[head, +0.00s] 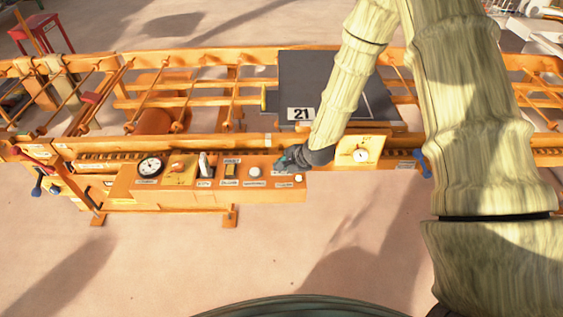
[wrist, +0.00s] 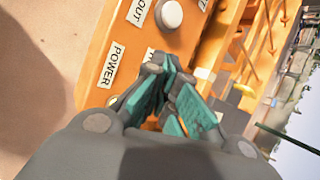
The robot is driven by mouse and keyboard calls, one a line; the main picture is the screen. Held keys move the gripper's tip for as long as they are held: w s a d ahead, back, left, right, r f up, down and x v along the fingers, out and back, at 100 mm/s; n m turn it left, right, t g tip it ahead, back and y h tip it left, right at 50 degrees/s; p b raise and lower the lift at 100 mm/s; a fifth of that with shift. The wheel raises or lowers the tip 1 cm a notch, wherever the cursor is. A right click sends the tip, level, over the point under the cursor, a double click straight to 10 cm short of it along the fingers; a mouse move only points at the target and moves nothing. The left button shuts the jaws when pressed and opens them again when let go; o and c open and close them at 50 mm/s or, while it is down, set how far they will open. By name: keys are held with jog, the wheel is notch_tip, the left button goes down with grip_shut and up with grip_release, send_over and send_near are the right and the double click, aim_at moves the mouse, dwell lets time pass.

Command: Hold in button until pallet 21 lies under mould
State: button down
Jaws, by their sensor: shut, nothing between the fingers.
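Pallet 21 (head: 310,75) is a dark grey plate lying on the orange roller conveyor, with a white "21" tag (head: 300,114) on its near edge. My arm covers part of its right side. My gripper (head: 281,164) is shut and empty, fingertips low at the right end of the orange control panel (head: 210,190). A round white button (head: 254,172) is just left of the fingertips. In the wrist view, the fingers (wrist: 163,75) are beside the "POWER" label (wrist: 112,64), and the white button (wrist: 170,13) is clear of them. Whether they touch a control is hidden. I cannot make out the mould.
A white dial (head: 361,155) sits right of my gripper. The floor in front is clear.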

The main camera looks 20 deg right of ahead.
jog(key=w+d+r+m+t, duration=0.1)
jog(key=w+r+m, duration=0.2)
jog(key=w+r, duration=0.4)
jog(key=shift+w+m+y, duration=0.15)
jog(key=shift+m+y, duration=0.15)
jog(key=shift+m, duration=0.1)
jog(key=shift+f, duration=0.15)
notch_tip(320, 180, down, 6)
jog(key=b, duration=0.5)
jog(key=shift+f+b, duration=0.25)
jog(key=shift+b, duration=0.15)
jog(key=shift+f, duration=1)
jog(key=shift+f, duration=0.1)
jog(key=shift+f, duration=0.3)
